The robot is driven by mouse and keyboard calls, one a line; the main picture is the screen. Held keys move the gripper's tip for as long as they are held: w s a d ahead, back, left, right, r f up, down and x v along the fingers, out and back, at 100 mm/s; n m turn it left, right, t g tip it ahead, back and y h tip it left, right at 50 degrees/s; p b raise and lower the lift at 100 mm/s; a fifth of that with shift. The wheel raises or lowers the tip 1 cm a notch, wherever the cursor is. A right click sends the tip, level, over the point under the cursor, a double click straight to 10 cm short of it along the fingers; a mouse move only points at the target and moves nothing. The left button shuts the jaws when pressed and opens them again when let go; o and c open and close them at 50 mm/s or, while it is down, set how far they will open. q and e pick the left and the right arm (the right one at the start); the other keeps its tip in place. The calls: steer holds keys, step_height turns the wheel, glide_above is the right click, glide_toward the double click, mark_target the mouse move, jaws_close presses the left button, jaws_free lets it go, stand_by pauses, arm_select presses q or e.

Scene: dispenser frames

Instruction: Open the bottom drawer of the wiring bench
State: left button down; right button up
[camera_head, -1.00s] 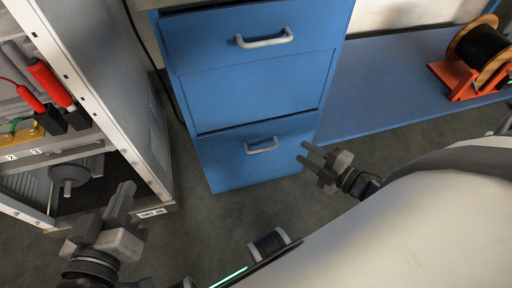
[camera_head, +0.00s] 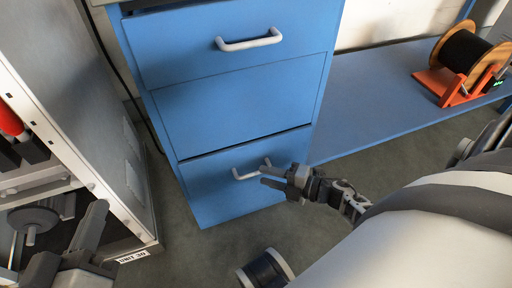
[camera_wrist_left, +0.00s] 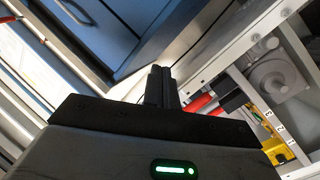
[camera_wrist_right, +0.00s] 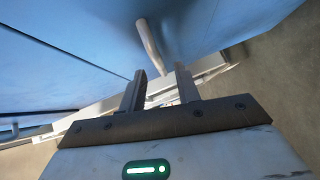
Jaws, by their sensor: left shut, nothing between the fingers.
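The blue wiring bench's bottom drawer (camera_head: 205,190) has a pale bar handle (camera_head: 238,175) and looks shut, with a dark seam along its top edge. My right gripper (camera_head: 265,172) is open at the right part of this handle. In the right wrist view the handle (camera_wrist_right: 150,45) lies just past the fingertips (camera_wrist_right: 160,75), roughly in line with the gap between them; I cannot tell whether they touch it. My left gripper (camera_head: 98,208) is shut and empty, in front of the grey cabinet at lower left. Its closed fingers also show in the left wrist view (camera_wrist_left: 161,76).
An upper drawer with its own handle (camera_head: 250,43) and a plain blue panel (camera_head: 240,100) lie above. The grey cabinet (camera_head: 75,90) with open shelves stands close on the left. A cable spool (camera_head: 462,52) in an orange stand sits on the blue shelf (camera_head: 385,100) at right.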

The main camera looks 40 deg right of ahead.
mark_target(256, 173)
steer(key=x, duration=0.4)
steer(key=shift+b, duration=0.4)
steer(key=shift+w+a, duration=0.1)
jaws_close()
arm_select(q)
steer(key=shift+w+a+r+m+t, duration=0.1)
steer(key=shift+w+r+m+t, duration=0.3)
steer(key=shift+w+r+t, duration=0.3)
steer(key=shift+s+r+g+h, duration=0.1)
steer(key=shift+s+g+h, duration=0.1)
steer(key=shift+g+h, duration=0.1)
